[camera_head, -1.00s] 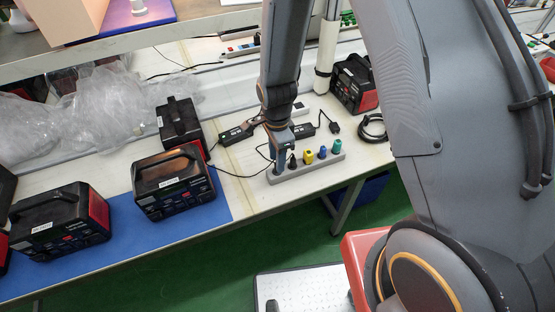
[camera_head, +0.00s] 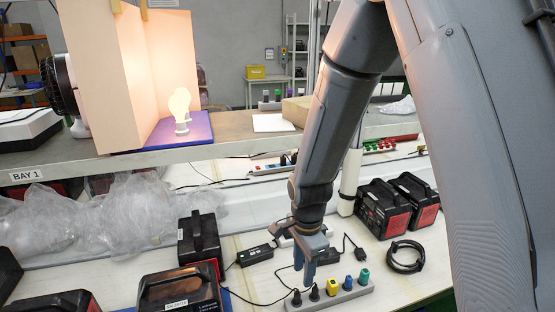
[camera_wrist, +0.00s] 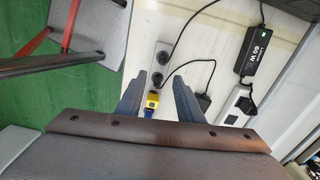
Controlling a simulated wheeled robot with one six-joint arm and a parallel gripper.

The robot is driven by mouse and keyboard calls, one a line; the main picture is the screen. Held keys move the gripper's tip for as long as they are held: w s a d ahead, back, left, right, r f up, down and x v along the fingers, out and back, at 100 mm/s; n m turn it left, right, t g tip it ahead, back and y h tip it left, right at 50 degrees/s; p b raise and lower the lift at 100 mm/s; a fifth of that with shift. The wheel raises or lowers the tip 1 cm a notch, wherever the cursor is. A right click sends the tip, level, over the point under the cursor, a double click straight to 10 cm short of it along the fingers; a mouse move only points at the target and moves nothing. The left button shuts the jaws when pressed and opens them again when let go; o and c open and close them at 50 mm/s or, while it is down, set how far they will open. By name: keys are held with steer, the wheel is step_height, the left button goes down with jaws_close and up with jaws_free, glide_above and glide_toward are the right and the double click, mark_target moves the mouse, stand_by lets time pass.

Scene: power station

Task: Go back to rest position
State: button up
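My gripper (camera_head: 308,274) points down above and slightly behind the grey power strip (camera_head: 348,296). In the wrist view its two blue fingers (camera_wrist: 158,98) are apart with nothing held between them. The strip holds black plugs, a yellow plug (camera_head: 332,286), a blue plug (camera_head: 349,282) and a green plug (camera_head: 363,276). In the wrist view the yellow plug (camera_wrist: 151,101) shows between the fingers, lower down, and black plugs (camera_wrist: 160,66) sit beyond the fingertips.
Black-and-red battery chargers (camera_head: 200,243) stand left of the arm, and more chargers (camera_head: 384,208) to the right. A coiled black cable (camera_head: 405,256) and power adapters (camera_head: 255,255) lie on the bench. A shelf (camera_head: 240,140) with a lit bulb (camera_head: 180,108) runs above.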

steer(key=s+d+r+n+b, duration=0.2)
steer(key=s+d+n, duration=0.1)
steer(key=d+n, duration=0.3)
steer(key=s+d+r+n+t+b, duration=0.1)
steer(key=s+d+r+n+b, duration=0.2)
steer(key=n, duration=0.4)
steer(key=s+d, duration=0.1)
steer(key=d, duration=0.1)
steer(key=shift+s+d+n, duration=0.2)
steer(key=shift+d+n, duration=0.1)
steer(key=shift+d, duration=0.05)
